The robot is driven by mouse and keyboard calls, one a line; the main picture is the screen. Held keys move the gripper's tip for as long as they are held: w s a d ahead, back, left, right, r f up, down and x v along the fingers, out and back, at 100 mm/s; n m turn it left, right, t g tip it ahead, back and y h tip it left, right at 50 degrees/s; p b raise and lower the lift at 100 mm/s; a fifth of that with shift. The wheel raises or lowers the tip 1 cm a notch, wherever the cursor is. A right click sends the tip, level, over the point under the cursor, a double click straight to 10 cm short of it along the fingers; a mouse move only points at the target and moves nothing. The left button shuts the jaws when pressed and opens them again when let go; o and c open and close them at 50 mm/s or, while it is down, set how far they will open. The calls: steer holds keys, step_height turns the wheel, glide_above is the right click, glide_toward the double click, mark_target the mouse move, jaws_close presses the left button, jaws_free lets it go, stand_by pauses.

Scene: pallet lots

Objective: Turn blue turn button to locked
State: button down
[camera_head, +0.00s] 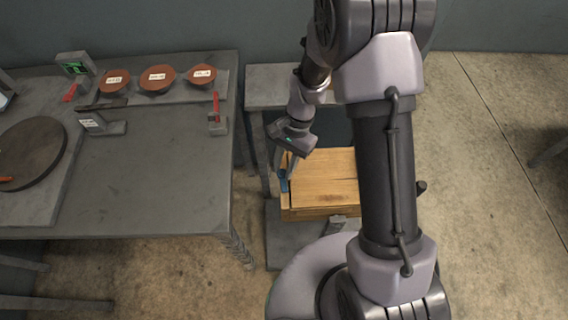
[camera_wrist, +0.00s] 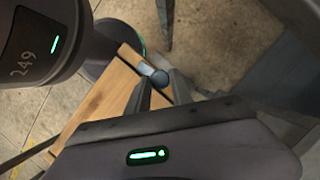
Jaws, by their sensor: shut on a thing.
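The blue turn button (camera_head: 283,181) is at the left edge of a wooden box (camera_head: 325,180) with a plank top. In the wrist view the blue turn button (camera_wrist: 159,78) shows between my fingertips, at the edge of the wooden top (camera_wrist: 103,100). My gripper (camera_head: 284,170) reaches down to the button from above, and it also shows in the wrist view (camera_wrist: 160,84). Its fingers are shut on the button and hide part of it. I cannot tell which way the button is turned.
A grey table (camera_head: 165,160) stands to the left, with reddish-brown round pieces (camera_head: 157,79), a dark disc (camera_head: 30,152) and red-handled fixtures (camera_head: 217,118) on it. A grey bench (camera_head: 268,88) stands behind the box. Open floor (camera_head: 480,220) lies to the right.

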steer(key=n+p, duration=0.1)
steer(key=n, duration=0.1)
steer(key=n+h+p, duration=0.1)
steer(key=n+p, duration=0.1)
steer(key=shift+w+a+r+g, duration=0.1)
steer(key=shift+a+r+g, duration=0.05)
steer(key=shift+g, duration=0.25)
steer(key=n+h+p, duration=0.2)
steer(key=n, duration=0.2)
steer(key=shift+a, duration=0.15)
steer(key=n+p, duration=0.1)
steer(key=n, duration=0.1)
steer(key=n+h+p, duration=0.1)
steer(key=n, duration=0.1)
steer(key=shift+a+n+h, duration=0.15)
steer(key=shift+n+h, duration=0.15)
steer(key=shift+a+n+t+h+p, duration=0.1)
steer(key=shift+n+t+h+p, duration=0.5)
steer(key=shift+n, duration=1.2)
steer(key=c, duration=1.1)
jaws_free()
